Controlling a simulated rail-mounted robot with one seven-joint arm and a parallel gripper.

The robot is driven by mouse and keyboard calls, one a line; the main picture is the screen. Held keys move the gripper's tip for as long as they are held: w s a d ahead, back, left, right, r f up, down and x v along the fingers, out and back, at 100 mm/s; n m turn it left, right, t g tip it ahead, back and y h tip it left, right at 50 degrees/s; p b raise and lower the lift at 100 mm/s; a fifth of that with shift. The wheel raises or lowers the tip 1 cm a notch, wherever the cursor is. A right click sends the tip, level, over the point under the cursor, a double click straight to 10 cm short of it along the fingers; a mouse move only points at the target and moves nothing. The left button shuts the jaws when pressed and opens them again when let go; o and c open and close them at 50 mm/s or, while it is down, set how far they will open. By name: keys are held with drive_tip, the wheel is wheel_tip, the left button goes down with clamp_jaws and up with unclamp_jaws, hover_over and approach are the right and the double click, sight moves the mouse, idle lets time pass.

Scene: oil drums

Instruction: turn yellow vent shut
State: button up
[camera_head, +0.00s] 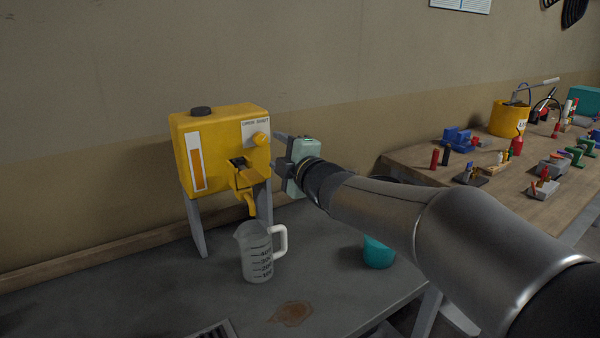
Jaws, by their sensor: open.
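A yellow drum-like tank (215,150) stands on grey legs on the table at the left. The yellow vent knob (260,139) sits on its upper front right, under a white plate (253,128) lettered "OPEN SHUT". The knob's exact setting is too small to tell. A yellow tap (246,192) hangs lower on the front, above a clear measuring jug (256,252). My gripper (281,150) is open just right of the vent knob, its fingers pointing left at the tank. I cannot tell whether it touches the knob; nothing shows between its fingers.
A teal container (378,252) stands partly behind my arm. A brown stain (291,313) and a grate (213,330) are on the grey table (140,290). A wooden bench (420,168) at right holds many small parts and a yellow bucket (508,118).

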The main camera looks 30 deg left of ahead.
drive_tip(key=v, duration=0.8)
drive_tip(key=shift+s+d+b, duration=0.2)
drive_tip(key=shift+d+b, duration=0.05)
drive_tip(key=shift+b, duration=0.15)
drive_tip(key=w+d+f+m+t+h+p, duration=0.1)
drive_tip(key=w+d+f+m+h, duration=0.25)
drive_tip(key=d, duration=0.55)
drive_tip(key=d+f+m+h+p, duration=0.25)
drive_tip(key=d+m+h, duration=0.25)
drive_tip(key=d+m, duration=0.3)
drive_tip(key=w+d+f+m+t+h+p, duration=0.1)
drive_tip(key=d+f+m+h, duration=0.3)
drive_tip(key=d, duration=0.6)
drive_tip(key=s+d+f+m+g+h+p, duration=0.2)
drive_tip(key=s+d+f+m+g+h, duration=0.3)
drive_tip(key=s+d+m, duration=0.5)
drive_tip(key=s+d+f+m+g+y, duration=0.1)
drive_tip(key=s+d+f+g, duration=0.1)
drive_tip(key=s, duration=0.4)
drive_tip(key=s+d+f+m+g+p, duration=0.1)
drive_tip(key=s+d+f+g, duration=0.1)
drive_tip(key=s+d, duration=0.2)
drive_tip(key=s, duration=0.3)
drive_tip(key=shift+d+f+m+g+y+p, duration=0.15)
drive_tip(key=shift+d+m+g+y+p, duration=0.15)
drive_tip(key=shift+m+g+y, duration=0.1)
